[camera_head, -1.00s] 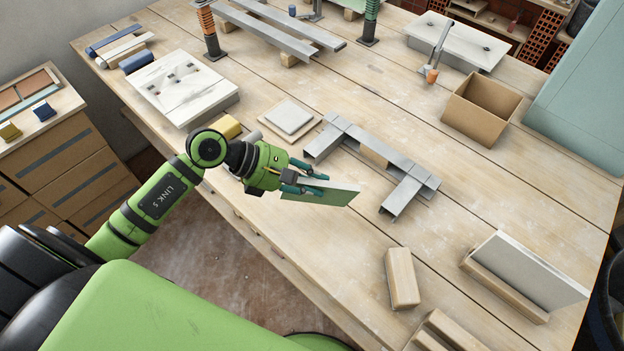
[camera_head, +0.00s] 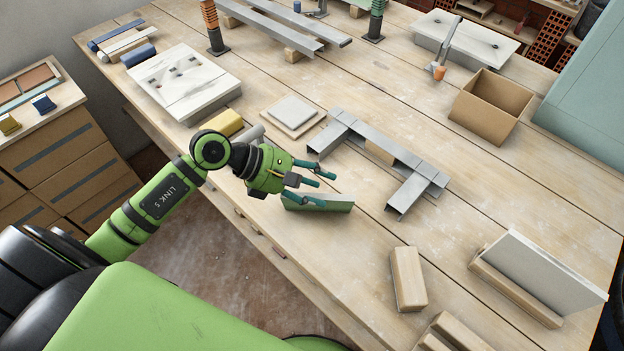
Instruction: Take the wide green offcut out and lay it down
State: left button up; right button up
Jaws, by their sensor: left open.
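The wide green offcut (camera_head: 330,204) is a flat grey-green piece on the bare tabletop near the front edge, left of the metal channel frame. My left gripper (camera_head: 327,188) is just above and over its left part, with its teal fingers spread apart. The fingers cover some of the offcut's left end, and I cannot tell whether a finger still touches it. My right gripper is not in view.
A U-shaped metal channel frame (camera_head: 385,150) lies behind and right. A wooden block (camera_head: 408,279) lies front right. A cardboard box (camera_head: 490,105) stands at the back right. Bare wood lies around the offcut.

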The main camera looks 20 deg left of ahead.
pick_arm(q)
jog(key=v, duration=1.2)
jog(key=shift+r, duration=0.1)
